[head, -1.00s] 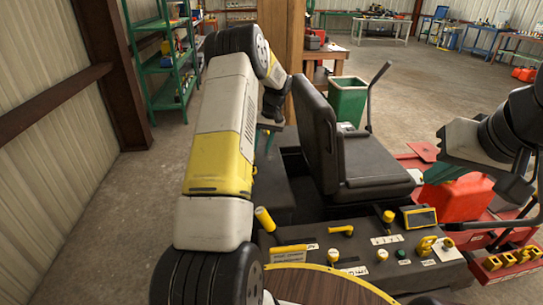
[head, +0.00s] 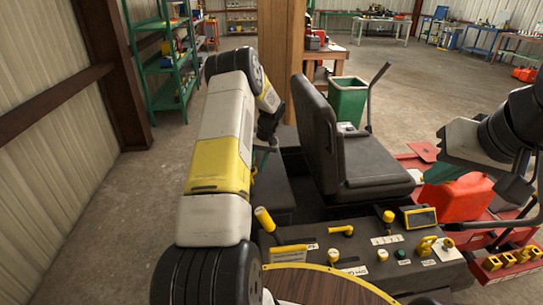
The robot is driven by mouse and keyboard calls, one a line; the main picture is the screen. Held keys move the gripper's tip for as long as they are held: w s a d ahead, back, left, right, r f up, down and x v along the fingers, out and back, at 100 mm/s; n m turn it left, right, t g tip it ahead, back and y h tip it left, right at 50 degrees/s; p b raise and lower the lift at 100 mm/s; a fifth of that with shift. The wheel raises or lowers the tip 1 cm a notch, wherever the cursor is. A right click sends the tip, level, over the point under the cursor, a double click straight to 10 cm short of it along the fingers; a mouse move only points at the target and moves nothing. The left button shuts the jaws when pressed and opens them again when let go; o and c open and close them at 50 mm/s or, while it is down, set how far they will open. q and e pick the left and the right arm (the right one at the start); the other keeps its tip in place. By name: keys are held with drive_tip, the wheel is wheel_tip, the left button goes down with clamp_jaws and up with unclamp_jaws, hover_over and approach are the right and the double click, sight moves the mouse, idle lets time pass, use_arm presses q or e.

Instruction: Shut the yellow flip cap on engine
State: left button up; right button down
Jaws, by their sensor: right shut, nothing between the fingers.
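I cannot single out a yellow flip cap or the engine for sure. A dark control panel (head: 365,257) with several yellow parts is in front of the black seat (head: 375,165). A yellow ring-shaped part (head: 426,245) stands on the panel's right side. My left gripper (head: 267,126) is dark and small beyond the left arm, left of the seat; its fingers are too unclear to tell open or shut. My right gripper (head: 518,188) is at the right edge, shut and empty, over the red parts right of the panel.
A red can (head: 457,203) sits right of the seat, near yellow blocks (head: 507,259) on a red frame. A green bin (head: 348,101) and a wooden post (head: 284,50) stand behind the seat. Green shelves (head: 168,65) stand at the left. The floor at left is clear.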

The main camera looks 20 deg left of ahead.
use_arm(q)
clamp_jaws()
idle(1.3)
